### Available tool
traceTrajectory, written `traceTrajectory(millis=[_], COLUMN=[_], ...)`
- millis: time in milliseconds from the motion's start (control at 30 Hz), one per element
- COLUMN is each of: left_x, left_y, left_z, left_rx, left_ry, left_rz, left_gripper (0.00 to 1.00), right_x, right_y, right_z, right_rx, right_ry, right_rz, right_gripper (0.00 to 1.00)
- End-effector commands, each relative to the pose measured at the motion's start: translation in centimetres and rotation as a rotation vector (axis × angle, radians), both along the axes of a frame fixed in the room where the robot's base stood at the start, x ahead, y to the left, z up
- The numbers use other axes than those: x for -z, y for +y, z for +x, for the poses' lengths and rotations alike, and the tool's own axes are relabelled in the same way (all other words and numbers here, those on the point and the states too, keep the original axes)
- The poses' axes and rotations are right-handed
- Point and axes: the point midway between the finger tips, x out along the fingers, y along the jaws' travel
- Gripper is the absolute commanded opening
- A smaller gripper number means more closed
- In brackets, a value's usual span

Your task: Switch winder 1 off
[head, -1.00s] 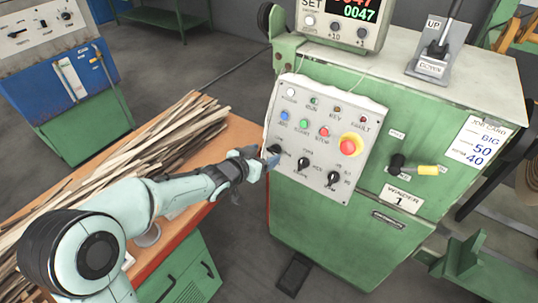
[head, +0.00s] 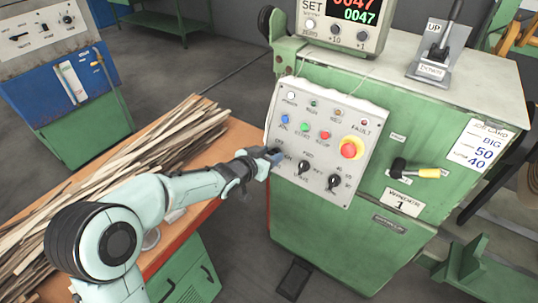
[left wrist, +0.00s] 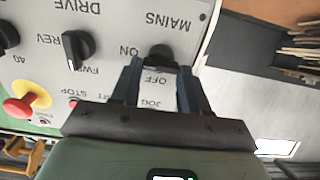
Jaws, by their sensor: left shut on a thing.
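Winder 1 is the green cabinet (head: 340,225) with a "WINDER 1" plate (head: 403,202). Its pale control panel (head: 325,160) carries lamps, buttons and rotary knobs. The black MAINS knob (left wrist: 160,55) is at the panel's left edge, with ON and OFF printed beside it. My left gripper (head: 272,155) is at this knob. In the left wrist view its two fingers (left wrist: 158,75) are shut on the knob, one on each side. Which mark the knob points to is hidden. My right gripper is not in view.
A red emergency button (head: 348,150) and the DRIVE knob (left wrist: 76,47) share the panel. A yellow-handled lever (head: 428,173) sticks out to the right. A bench with wooden strips (head: 130,165) stands at the left, under my arm. A display box (head: 345,22) stands above.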

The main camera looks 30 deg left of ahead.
Motion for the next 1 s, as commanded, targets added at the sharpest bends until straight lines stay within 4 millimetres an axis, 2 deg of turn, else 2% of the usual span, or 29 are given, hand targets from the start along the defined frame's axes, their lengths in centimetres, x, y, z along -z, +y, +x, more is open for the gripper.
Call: traceTrajectory(millis=[367, 1000], left_x=[-0.2, -0.1], left_y=[0.1, 0.4], left_z=[0.0, 0.0], left_rx=[-0.063, -0.288], left_ry=[0.013, 0.055], left_rz=[-0.157, -0.711], left_gripper=[0.14, 0.14], right_x=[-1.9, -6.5], right_y=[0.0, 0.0], right_z=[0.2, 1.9], right_rx=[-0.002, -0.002], right_ry=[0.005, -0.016], right_rz=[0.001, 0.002], right_gripper=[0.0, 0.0])
